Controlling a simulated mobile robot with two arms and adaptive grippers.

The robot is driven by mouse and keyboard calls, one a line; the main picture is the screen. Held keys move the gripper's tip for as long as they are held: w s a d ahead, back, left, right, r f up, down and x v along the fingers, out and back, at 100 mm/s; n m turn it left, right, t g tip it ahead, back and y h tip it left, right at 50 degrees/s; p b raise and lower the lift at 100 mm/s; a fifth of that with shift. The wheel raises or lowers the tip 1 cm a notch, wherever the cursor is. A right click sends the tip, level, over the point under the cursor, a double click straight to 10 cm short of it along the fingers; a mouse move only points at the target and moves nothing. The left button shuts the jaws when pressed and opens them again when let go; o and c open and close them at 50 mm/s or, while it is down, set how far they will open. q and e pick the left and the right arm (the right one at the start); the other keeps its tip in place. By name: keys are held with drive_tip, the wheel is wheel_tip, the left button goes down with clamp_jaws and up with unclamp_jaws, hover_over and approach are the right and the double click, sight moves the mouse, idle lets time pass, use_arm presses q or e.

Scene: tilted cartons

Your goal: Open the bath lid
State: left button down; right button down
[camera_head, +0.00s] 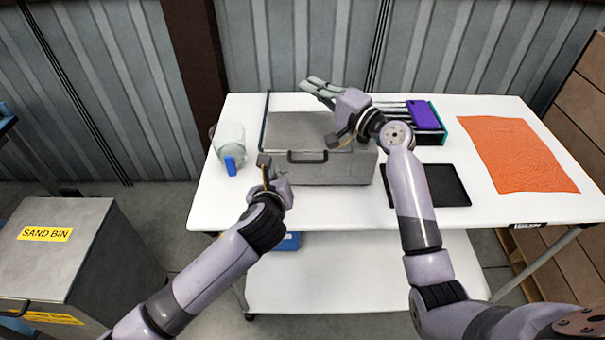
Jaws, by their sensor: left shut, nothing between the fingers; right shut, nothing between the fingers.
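The bath is a grey metal box (340,172) on the white table, with a flat grey lid (290,130) that looks closed. A dark handle (307,158) is at the front of it. My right wrist hides the lid's right part.
A clear jug (229,140) and a blue item (230,166) stand left of the box on the white table (460,217). To the right are a purple-topped rack (424,115), a black tray (440,186) and an orange cloth (515,153). A sand bin (50,262) stands at lower left.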

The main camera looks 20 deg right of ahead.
use_arm(q)
drive_tip(key=s+d+m, duration=0.3)
drive_tip(key=s+d, duration=0.1)
drive_tip(key=s, duration=0.3)
drive_tip(key=shift+y, duration=0.4)
drive_tip(key=x, duration=0.5)
drive_tip(key=f+x, duration=0.1)
drive_tip(key=x, duration=0.4)
drive_tip(key=shift+s, duration=0.2)
drive_tip(key=r, duration=0.4)
drive_tip(key=shift+s+a, duration=0.15)
drive_tip(key=shift+s, duration=0.2)
drive_tip(key=shift+r, duration=0.65)
